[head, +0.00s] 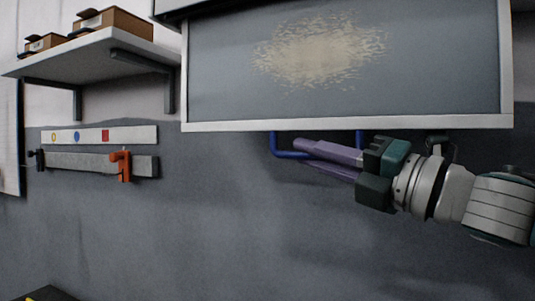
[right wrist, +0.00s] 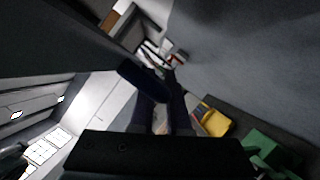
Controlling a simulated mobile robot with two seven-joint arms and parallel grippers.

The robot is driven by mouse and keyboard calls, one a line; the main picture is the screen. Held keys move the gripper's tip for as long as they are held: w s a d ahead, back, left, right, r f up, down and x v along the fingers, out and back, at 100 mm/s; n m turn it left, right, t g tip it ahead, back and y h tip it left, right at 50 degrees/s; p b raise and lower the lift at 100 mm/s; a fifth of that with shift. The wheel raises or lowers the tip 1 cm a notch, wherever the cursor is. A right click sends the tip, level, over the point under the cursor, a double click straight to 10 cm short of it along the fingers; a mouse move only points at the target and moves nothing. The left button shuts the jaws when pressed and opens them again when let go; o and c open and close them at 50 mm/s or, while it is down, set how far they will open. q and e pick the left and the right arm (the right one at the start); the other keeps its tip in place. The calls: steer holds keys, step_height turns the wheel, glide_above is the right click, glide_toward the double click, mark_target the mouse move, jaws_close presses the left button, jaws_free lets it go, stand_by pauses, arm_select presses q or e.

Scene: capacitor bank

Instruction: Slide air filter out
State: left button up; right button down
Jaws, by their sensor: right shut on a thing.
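The air filter (head: 330,100) is a large grey panel with a pale frame and a tan dusty patch, at the upper right of the head view. A blue U-shaped handle (head: 274,146) hangs below its lower edge. My right gripper (head: 303,156) reaches in from the right, its purple fingers shut around the handle's lower bar. They hide part of the bar. In the right wrist view the dark fingers (right wrist: 158,95) meet the dark blue handle (right wrist: 142,80). My left gripper is not in view.
A shelf (head: 95,55) with cardboard boxes (head: 113,22) is on the wall at left. Below it a rail (head: 90,162) carries an orange clamp (head: 121,163). The wall below the filter is bare. A yellow thing (right wrist: 212,121) and a green thing (right wrist: 268,152) show in the right wrist view.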

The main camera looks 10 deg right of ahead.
steer(key=c, duration=0.9)
jaws_free()
steer(key=b+v, duration=0.6)
steer(key=v, duration=0.4)
steer(key=shift+r, duration=0.1)
